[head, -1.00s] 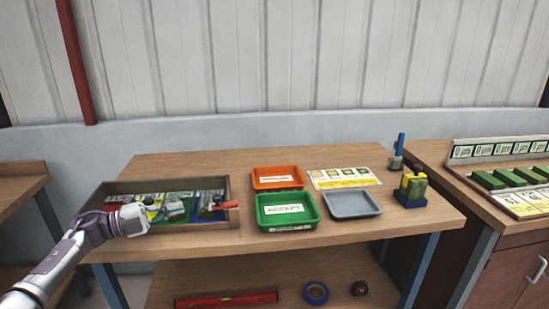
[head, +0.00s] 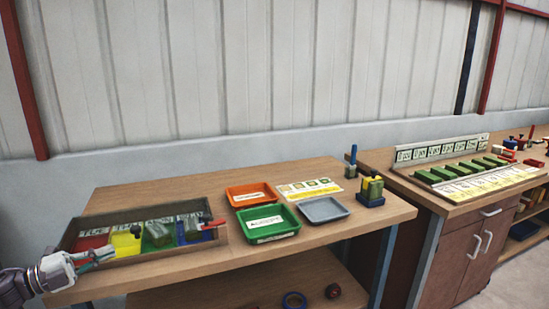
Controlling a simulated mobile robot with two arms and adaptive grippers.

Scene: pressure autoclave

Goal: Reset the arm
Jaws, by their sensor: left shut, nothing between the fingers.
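My left gripper (head: 98,257) shows at the lower left, its arm coming in from the left edge. It is shut with nothing in its fingers. In the picture its fingertips overlap the front wall of a wooden divided tray (head: 175,259) on the workbench; I cannot tell whether they touch it. The tray has red, yellow, green and blue sections with labels along the back, and some grey-green pieces lie in it. My right gripper is not in view.
An orange tray (head: 233,201), a green tray (head: 285,232) and a grey tray (head: 340,215) stand right of the wooden tray. A second bench with a rack of green blocks (head: 453,171) adjoins at right.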

